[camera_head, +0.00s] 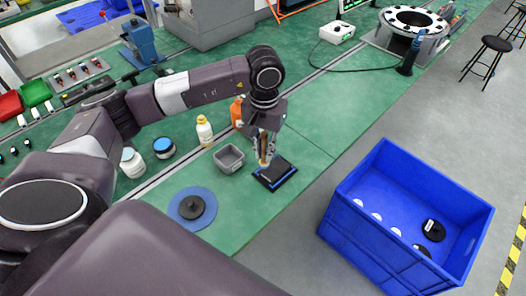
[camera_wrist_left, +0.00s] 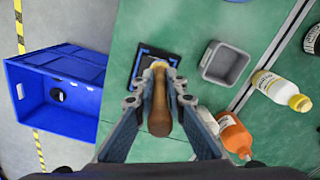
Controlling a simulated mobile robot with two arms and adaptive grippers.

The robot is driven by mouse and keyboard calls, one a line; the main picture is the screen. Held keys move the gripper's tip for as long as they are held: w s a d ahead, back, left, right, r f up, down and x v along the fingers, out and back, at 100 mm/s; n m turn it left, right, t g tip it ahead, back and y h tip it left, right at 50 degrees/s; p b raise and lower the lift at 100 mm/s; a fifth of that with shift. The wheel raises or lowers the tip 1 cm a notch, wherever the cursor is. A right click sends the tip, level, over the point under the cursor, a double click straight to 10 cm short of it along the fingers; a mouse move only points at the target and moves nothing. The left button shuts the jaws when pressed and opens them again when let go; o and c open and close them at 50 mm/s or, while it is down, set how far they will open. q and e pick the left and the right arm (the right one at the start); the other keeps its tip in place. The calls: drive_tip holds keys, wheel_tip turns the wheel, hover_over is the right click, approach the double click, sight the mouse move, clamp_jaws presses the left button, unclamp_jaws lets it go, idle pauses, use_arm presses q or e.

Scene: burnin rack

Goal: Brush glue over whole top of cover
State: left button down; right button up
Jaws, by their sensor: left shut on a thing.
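The cover is a flat black square (camera_head: 275,173) with blue edging, lying on the green bench. In the left wrist view the black cover (camera_wrist_left: 150,62) lies beyond my gripper. My left gripper (camera_head: 265,150) points down and is shut on a brush with a wooden handle (camera_wrist_left: 159,112). The brush's pale tip (camera_wrist_left: 159,64) is over the cover near its edge; I cannot tell whether it touches. No glue on the cover can be made out. My right gripper is not in view.
A grey open container (camera_head: 229,158), a white bottle (camera_head: 205,131) and an orange bottle (camera_head: 237,112) stand close by. A black part sits on a round blue mat (camera_head: 180,211). A large blue crate (camera_head: 365,235) stands right of the bench edge.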

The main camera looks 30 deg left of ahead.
use_arm(q)
drive_tip(key=shift+r+p, duration=0.3)
drive_tip(key=shift+r, duration=0.75)
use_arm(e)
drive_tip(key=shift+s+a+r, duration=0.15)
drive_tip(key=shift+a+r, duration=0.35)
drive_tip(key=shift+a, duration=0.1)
use_arm(q)
drive_tip(key=shift+d, duration=0.1)
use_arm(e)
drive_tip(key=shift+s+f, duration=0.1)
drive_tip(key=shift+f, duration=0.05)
